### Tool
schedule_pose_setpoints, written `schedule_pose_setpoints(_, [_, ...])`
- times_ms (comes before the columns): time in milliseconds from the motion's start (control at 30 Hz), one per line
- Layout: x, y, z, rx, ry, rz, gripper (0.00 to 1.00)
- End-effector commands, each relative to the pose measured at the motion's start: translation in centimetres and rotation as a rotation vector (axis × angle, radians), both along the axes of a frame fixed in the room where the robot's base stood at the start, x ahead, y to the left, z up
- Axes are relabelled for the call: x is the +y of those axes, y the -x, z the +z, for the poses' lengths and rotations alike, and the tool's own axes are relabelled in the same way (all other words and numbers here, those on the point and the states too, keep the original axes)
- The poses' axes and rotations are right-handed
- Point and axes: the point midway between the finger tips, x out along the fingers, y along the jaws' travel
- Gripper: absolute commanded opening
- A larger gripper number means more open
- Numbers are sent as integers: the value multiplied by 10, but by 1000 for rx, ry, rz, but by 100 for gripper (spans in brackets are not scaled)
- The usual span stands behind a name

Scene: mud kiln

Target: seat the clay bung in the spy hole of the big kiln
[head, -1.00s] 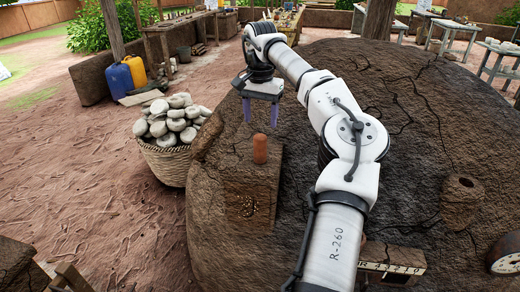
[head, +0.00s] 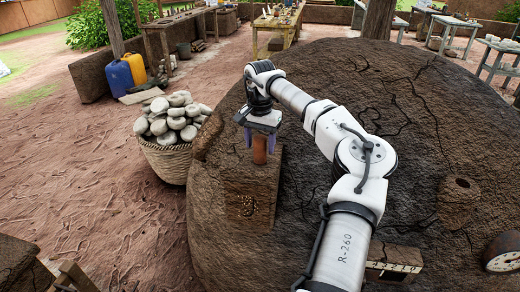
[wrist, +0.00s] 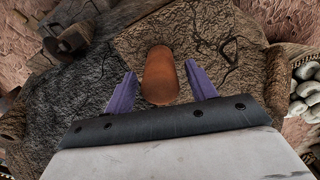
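The clay bung (head: 259,152), an orange-brown upright cylinder, stands on a flat block-like ledge (head: 250,185) on the big kiln's near left side. My gripper (head: 260,142) is open and pointing down, its purple fingers on either side of the bung's upper part. In the wrist view the bung (wrist: 160,75) sits between the fingers (wrist: 161,88), with gaps on both sides. A short clay spout (head: 459,197) with a dark opening, apparently the spy hole, sticks out of the big kiln (head: 420,110) at the right.
A wicker basket (head: 165,163) heaped with pale stones stands left of the kiln. A round dial (head: 503,252) and a marked plate (head: 393,266) are at the kiln's lower right. Jerrycans (head: 121,76) and tables stand behind. Cracked clay surface lies between ledge and spout.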

Motion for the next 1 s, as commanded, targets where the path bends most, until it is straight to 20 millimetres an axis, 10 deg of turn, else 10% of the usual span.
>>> schedule_pose_setpoints(400, [0, 0, 1, -1, 0, 0, 3])
schedule_pose_setpoints(1000, [1, -1, 47, -5, 0, -1, 3])
